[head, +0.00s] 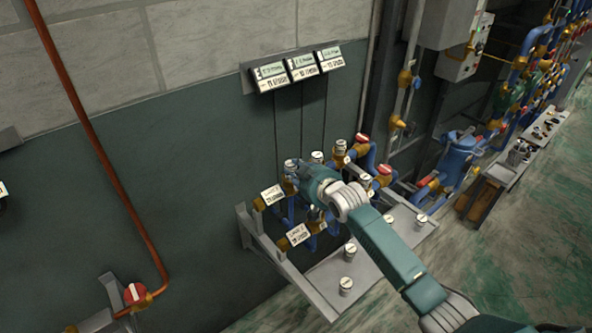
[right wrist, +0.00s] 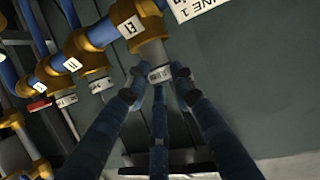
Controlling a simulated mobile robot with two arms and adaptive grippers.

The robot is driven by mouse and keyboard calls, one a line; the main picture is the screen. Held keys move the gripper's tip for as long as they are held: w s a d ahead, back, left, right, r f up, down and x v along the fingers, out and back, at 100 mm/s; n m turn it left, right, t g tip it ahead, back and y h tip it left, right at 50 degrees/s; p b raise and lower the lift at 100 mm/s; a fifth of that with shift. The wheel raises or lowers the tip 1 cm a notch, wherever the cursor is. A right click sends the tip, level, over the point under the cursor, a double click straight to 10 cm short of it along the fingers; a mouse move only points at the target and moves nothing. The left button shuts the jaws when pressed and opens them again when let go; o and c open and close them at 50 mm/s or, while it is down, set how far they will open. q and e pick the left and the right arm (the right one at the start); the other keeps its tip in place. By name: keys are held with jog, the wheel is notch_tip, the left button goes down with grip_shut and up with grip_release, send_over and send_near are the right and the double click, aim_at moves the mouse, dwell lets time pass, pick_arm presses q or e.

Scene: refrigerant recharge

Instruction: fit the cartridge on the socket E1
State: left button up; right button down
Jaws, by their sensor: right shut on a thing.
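My right gripper (head: 298,172) is at the near left end of the back row of brass fittings on the wall manifold. In the right wrist view its dark fingers (right wrist: 160,78) are closed around a pale-ringed cartridge (right wrist: 160,73). The cartridge is in line with the mouth of a brass socket (right wrist: 150,48) on a blue pipe and seems to meet it; I cannot tell whether it is seated. The socket's white tag (right wrist: 131,27) is not clearly legible. My left gripper is not in view.
Neighbouring brass sockets (right wrist: 94,62) have similar pale-ringed pieces at their mouths. A grey tray (head: 325,273) below holds several upright cartridges (head: 346,285). A LINE 1 plate (head: 272,196) is close beside my gripper. Three displays (head: 302,67) hang on the wall above.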

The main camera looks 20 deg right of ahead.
jog(key=shift+f, duration=0.35)
dwell(0.3)
jog(key=shift+f+b, duration=0.55)
jog(key=shift+f, duration=0.1)
jog(key=shift+s+f, duration=0.1)
jog(key=c, duration=1.4)
grip_release()
jog(key=shift+f, duration=0.1)
jog(key=v, duration=1.2)
